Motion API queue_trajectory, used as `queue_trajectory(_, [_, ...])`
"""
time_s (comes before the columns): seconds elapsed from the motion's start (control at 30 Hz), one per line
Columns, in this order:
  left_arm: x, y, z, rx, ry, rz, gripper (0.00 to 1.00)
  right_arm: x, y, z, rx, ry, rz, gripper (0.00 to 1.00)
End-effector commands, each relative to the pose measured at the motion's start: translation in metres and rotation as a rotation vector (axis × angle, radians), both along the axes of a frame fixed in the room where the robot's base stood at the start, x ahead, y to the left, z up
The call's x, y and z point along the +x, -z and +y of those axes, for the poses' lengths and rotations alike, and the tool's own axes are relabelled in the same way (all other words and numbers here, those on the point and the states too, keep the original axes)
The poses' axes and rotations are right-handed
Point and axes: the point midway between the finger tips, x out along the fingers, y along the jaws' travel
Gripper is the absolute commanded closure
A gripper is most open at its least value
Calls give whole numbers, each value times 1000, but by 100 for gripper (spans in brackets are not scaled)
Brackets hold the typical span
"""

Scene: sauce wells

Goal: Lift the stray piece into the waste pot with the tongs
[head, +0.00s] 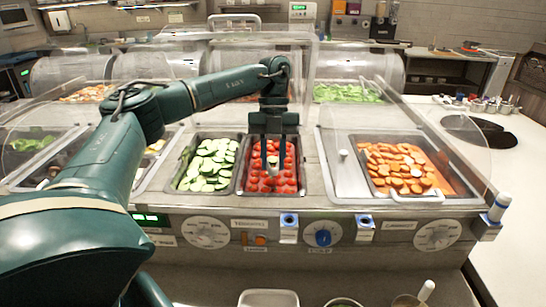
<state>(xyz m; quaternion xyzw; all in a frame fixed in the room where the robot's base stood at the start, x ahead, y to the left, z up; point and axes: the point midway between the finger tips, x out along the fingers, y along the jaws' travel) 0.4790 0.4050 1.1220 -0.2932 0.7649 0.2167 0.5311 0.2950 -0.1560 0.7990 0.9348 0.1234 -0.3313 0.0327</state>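My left gripper (273,160) points straight down over the well of red tomato pieces (256,183). Two dark prongs reach down below it, spread apart; I cannot tell whether they are its own fingers or the tongs. A small pale, greenish-white piece (272,160) shows between the prongs among the red ones; I cannot tell whether it is touched or gripped. A white rectangular container (268,299) and two round pots are cut off at the bottom edge; I cannot tell which is the waste pot. My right gripper is out of view.
A well of cucumber slices (207,165) lies left of the tomatoes. A well of orange carrot slices (400,168) lies to the right, beside a metal lid (349,178). Clear curved guards rise behind and at both sides. Dials and labels line the counter front.

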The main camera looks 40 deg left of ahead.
Motion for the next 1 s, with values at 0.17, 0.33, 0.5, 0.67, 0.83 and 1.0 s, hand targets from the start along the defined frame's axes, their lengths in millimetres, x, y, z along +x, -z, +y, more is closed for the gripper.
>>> queue_trajectory(0.17, [0,-3,0,-1,0,-1,100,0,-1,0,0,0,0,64])
queue_trajectory(0.33, [1,-19,0,-2,0,-3,100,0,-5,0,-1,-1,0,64])
queue_trajectory(0.5, [1,-35,0,-1,1,-2,100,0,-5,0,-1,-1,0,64])
queue_trajectory(0.67, [0,-51,0,-1,0,-2,100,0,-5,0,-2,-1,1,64])
queue_trajectory(0.83, [1,-68,0,0,-1,-3,100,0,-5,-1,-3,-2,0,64])
queue_trajectory(1.0, [1,-86,0,1,0,-4,100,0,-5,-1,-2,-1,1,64])
